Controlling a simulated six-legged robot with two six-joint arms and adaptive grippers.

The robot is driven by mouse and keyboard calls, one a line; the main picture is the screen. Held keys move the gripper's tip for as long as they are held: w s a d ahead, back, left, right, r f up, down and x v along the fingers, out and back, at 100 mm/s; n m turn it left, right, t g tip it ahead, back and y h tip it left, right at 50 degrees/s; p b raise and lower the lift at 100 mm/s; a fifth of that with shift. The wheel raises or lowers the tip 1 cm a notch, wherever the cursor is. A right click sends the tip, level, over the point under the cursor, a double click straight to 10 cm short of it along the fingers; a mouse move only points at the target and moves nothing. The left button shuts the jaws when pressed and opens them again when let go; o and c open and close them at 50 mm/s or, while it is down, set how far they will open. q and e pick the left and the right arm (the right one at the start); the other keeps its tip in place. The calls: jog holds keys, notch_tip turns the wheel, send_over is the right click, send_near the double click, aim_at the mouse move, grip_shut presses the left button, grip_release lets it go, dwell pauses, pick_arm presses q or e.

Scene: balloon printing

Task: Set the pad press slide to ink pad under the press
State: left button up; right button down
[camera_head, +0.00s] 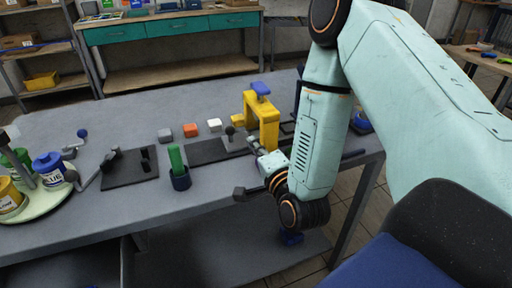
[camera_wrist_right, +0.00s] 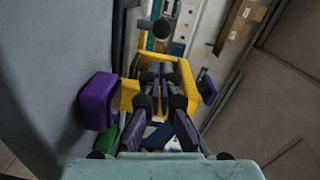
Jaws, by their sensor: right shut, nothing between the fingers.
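The pad press is a yellow frame (camera_head: 267,128) with a blue top (camera_head: 261,88), on the right half of the grey table. It also shows in the right wrist view (camera_wrist_right: 187,83). A dark flat plate (camera_head: 203,152) lies at its left, with a dark round knob (camera_head: 230,130) beside the frame. I cannot tell the ink pad apart from the slide. My right gripper (camera_head: 252,142) is shut and empty, close in front of the yellow frame. Its dark fingers (camera_wrist_right: 160,77) show against the frame in the wrist view; contact is unclear.
A dark pad (camera_head: 129,168) and a round tray with paint pots (camera_head: 49,169) lie farther left. The table's back left is clear.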

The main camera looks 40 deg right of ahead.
aim_at(244, 146)
jog(key=x, duration=0.6)
jog(key=shift+w+r+b, duration=0.1)
jog(key=shift+w+b, duration=0.15)
jog(key=shift+b, duration=0.05)
jog(key=shift+a, duration=0.1)
